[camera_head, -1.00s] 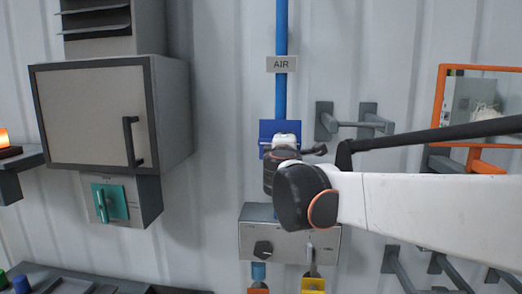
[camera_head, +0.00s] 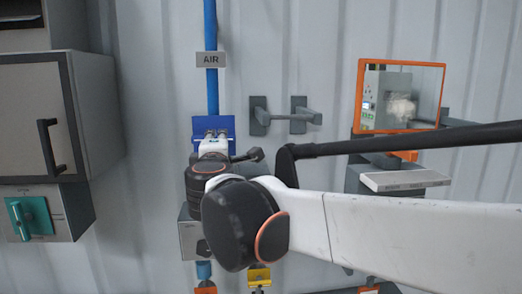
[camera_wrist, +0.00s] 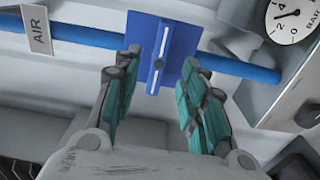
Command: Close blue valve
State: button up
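The blue valve (camera_wrist: 162,55) is a blue plate with a raised blue handle bearing a pale stripe, set on a blue pipe (camera_wrist: 85,36). In the head view the valve (camera_head: 228,123) sits on the wall below the AIR sign (camera_head: 211,59), its lower part hidden by my wrist. My gripper (camera_wrist: 162,80) is open, with its teal-padded fingers to either side of the handle in the wrist picture. I see a gap between each finger and the handle. Whether the fingertips reach past the handle in depth I cannot tell.
Grey wall pegs (camera_head: 285,116) and an orange-framed mirror (camera_head: 402,96) are to the right. A grey cabinet (camera_head: 35,112) with a teal switch (camera_head: 29,218) below is at the left. A pressure gauge (camera_wrist: 292,17) sits beside the valve in the wrist view.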

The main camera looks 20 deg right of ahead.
jog(key=v, duration=0.2)
jog(key=shift+s+a, duration=0.25)
jog(key=shift+s, duration=0.1)
jog(key=shift+f, duration=0.1)
jog(key=s+d+f+m+g+b, duration=0.25)
jog(key=f+b, duration=0.25)
jog(key=f, duration=0.5)
jog(key=s+d+f+m+g+b, duration=0.25)
jog(key=s+f+b, duration=0.2)
jog(key=f, duration=0.55)
jog(key=s+d+f+m+g+b, duration=0.1)
jog(key=s+d+f+m+b, duration=0.2)
jog(key=f+b, duration=0.5)
jog(key=s+a+f+m+g+y+b, duration=0.1)
jog(key=s+f+b, duration=0.3)
jog(key=f, duration=0.6)
jog(key=s+a+f+m+g+y+b, duration=0.1)
jog(key=s+a+f+m+y+b, duration=0.1)
jog(key=f, duration=0.8)
jog(key=s+a+f+m+g+y+b, duration=0.2)
jog(key=s+f+b, duration=0.4)
jog(key=f, duration=0.4)
jog(key=shift+s+a+m+y, duration=0.3)
jog(key=shift+s+a+m, duration=0.1)
jog(key=shift+s+m, duration=0.2)
